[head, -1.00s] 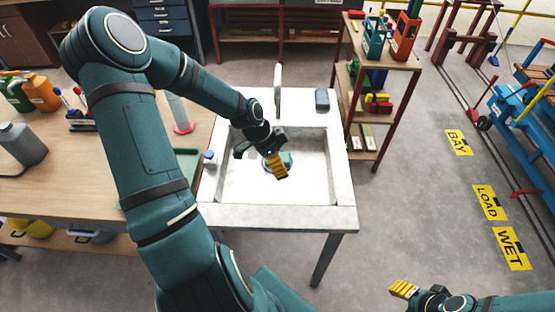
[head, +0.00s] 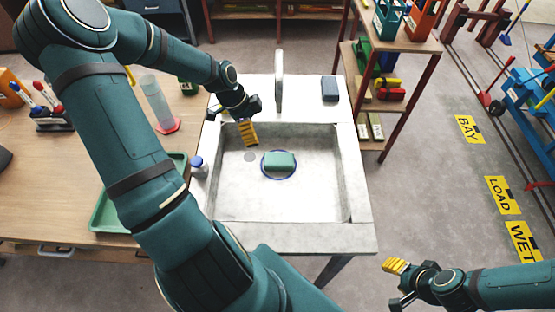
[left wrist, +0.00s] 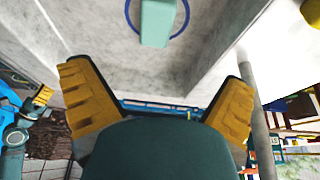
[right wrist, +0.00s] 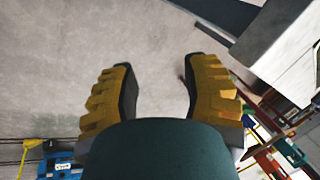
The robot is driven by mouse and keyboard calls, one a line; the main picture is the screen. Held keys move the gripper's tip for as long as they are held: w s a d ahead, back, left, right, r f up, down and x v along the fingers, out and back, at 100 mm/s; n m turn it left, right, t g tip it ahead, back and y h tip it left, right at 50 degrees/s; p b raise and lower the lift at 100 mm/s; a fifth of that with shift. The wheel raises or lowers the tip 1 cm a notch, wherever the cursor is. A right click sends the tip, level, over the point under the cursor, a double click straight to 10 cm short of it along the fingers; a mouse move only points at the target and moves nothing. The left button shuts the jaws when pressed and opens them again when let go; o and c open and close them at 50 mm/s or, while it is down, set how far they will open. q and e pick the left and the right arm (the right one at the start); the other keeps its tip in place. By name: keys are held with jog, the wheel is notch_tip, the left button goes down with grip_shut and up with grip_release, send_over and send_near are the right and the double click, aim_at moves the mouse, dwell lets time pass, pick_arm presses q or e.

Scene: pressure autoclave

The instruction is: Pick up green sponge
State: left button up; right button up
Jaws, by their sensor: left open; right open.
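The green sponge (head: 280,161) lies in the sink basin (head: 310,200), inside a blue-rimmed round dish (head: 265,172). In the left wrist view the sponge (left wrist: 157,22) shows at the top, beyond the fingertips. My left gripper (head: 240,118) is over the back left of the basin, up and left of the sponge in the head view. Its yellow fingers (left wrist: 160,95) are apart with nothing between them. My right gripper (head: 392,285) is out over the floor right of the sink, open and empty. Its spread fingers show in the right wrist view (right wrist: 160,88).
The tap (head: 279,80) stands behind the basin, with a dark blue block (head: 330,89) to its right. A small blue-capped bottle (head: 198,166) stands at the left rim. A green tray (head: 104,217) lies on the left table. A shelf rack (head: 396,100) stands at back right.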

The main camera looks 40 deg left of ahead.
aim_at(276, 159)
pick_arm(q)
jog(key=b+x, duration=0.1)
jog(key=x, duration=0.2)
jog(key=b+x, duration=0.2)
jog(key=x, duration=0.2)
jog(key=s+b+x, duration=0.1)
jog(key=x, duration=0.2)
jog(key=shift+f+b, duration=0.4)
jog(key=shift+f, duration=0.1)
jog(key=x, duration=0.1)
jog(key=b+x, duration=0.1)
jog(key=x, duration=0.1)
jog(key=b+x, duration=0.1)
jog(key=x, duration=0.1)
jog(key=shift+w+d+r, duration=0.1)
jog(key=shift+w+d, duration=0.25)
jog(key=shift+w+f, duration=0.1)
jog(key=shift+f, duration=0.25)
pick_arm(e)
notch_tip(276, 159, down, 8)
jog(key=s, duration=0.2)
jog(key=shift+f, duration=0.15)
jog(key=shift+d, duration=0.1)
pick_arm(q)
jog(key=c, duration=1)
